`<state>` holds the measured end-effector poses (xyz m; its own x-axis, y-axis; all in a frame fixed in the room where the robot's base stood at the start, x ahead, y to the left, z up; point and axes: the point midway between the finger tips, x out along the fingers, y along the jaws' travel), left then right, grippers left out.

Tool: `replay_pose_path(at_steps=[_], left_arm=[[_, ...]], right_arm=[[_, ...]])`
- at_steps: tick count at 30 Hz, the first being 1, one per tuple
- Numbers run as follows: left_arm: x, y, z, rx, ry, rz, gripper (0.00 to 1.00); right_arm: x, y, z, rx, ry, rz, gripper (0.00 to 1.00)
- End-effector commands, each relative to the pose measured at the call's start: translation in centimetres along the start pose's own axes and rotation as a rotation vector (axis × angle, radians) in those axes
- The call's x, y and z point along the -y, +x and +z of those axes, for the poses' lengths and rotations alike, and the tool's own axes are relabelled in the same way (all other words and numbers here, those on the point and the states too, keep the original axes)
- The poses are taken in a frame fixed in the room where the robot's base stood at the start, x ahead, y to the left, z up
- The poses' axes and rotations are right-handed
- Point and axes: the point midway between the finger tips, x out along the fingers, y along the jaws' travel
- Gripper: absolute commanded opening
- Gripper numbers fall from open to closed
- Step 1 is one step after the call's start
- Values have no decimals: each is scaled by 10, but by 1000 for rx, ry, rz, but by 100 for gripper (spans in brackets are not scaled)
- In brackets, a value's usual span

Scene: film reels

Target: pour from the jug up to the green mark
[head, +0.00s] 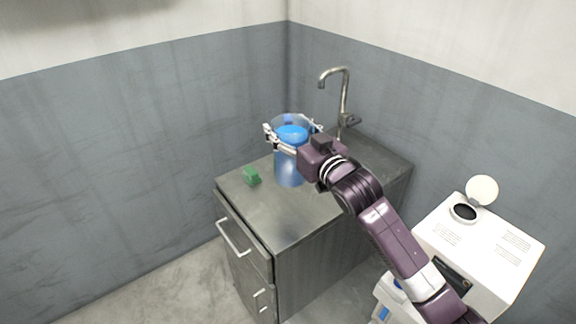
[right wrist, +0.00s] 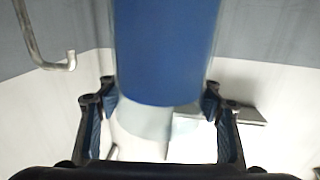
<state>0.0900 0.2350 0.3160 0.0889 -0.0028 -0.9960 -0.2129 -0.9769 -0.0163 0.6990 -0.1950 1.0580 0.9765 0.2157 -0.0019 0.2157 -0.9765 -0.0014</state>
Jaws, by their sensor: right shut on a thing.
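A clear, round vessel with blue liquid, which looks like the jug (head: 290,170), is at the middle of the metal counter (head: 290,220). It looks upright; I cannot tell whether its base touches the counter. My right gripper (head: 291,131) is shut on its upper part, one finger on each side. In the right wrist view the blue-filled jug (right wrist: 165,50) fills the space between the fingers (right wrist: 160,103). I cannot make out a green mark or a separate receiving vessel. My left gripper is not in view.
A small green object (head: 251,176) lies on the counter left of the jug. A curved metal tap (head: 345,95) stands behind, to the right. A white machine with a round dark opening (head: 465,212) stands at the right. The counter's front is clear.

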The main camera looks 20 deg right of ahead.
Motion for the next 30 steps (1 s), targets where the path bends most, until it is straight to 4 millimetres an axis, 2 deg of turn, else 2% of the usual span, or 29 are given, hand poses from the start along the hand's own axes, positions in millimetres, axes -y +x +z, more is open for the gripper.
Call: replay_pose_path(at_steps=[3,9,14,22,30], left_arm=[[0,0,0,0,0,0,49],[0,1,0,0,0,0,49],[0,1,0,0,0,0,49],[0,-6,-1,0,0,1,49],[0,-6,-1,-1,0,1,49]], right_arm=[[0,0,26,-5,0,0,2],[0,0,55,-9,0,-1,2],[0,0,64,-11,-2,-1,2],[0,0,95,-8,1,0,2],[0,0,100,-12,-2,-1,2]])
